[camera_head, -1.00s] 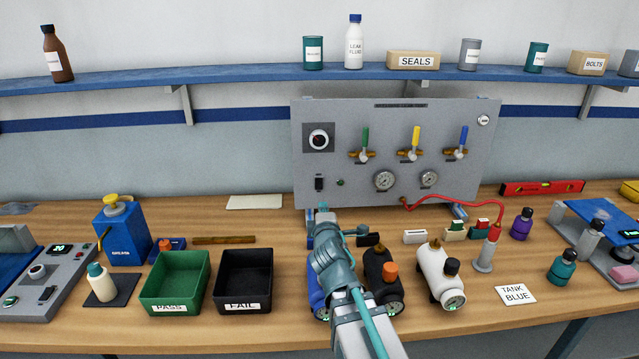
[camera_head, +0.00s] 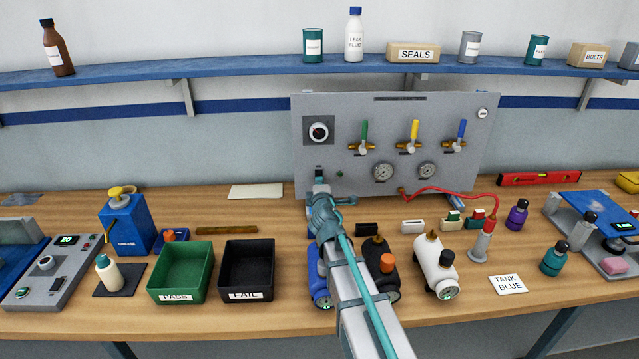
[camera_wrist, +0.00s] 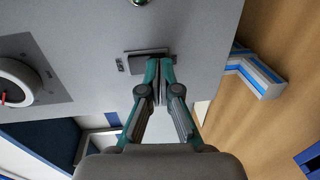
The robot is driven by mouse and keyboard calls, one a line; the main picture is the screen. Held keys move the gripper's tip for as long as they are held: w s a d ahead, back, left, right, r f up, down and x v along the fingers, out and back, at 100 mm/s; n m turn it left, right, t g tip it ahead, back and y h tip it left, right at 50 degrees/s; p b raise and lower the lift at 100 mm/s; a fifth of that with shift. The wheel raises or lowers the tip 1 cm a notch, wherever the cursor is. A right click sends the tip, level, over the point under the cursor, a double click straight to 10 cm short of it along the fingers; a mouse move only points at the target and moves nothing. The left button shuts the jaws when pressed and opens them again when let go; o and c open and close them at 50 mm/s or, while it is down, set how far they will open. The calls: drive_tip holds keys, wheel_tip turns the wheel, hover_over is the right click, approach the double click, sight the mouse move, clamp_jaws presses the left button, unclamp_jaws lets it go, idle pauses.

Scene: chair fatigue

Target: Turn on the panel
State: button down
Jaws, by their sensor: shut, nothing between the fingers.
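The grey panel (camera_head: 390,165) stands upright at the back of the bench, with a knob, three coloured valve handles and two gauges. Its small dark switch (camera_head: 319,172) is at the lower left, mostly hidden behind my gripper in the head view. In the wrist view the switch (camera_wrist: 150,60) is a dark rocker in a plate, right at my fingertips. My gripper (camera_head: 319,182) is shut and empty, its tips at the lower edge of the switch; I cannot tell whether they touch it. The closed fingers also show in the wrist view (camera_wrist: 159,64). A small green indicator (camera_head: 340,173) sits right of the switch.
Blue, black (camera_head: 381,270) and white (camera_head: 432,262) tanks stand beside my arm. Green PASS (camera_head: 181,272) and black FAIL (camera_head: 247,270) bins are at the left. A red hose (camera_head: 450,194) loops from the panel to the right.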

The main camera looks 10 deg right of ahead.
drive_tip(key=shift+w, duration=0.1)
drive_tip(key=shift+w+f, duration=0.1)
drive_tip(key=shift+w, duration=0.1)
idle(0.4)
drive_tip(key=shift+s, duration=0.1)
drive_tip(key=s+a+r, duration=0.1)
drive_tip(key=s, duration=1)
drive_tip(key=shift+s+a+r, duration=0.15)
drive_tip(key=shift+s+r, duration=0.1)
drive_tip(key=shift+s, duration=0.15)
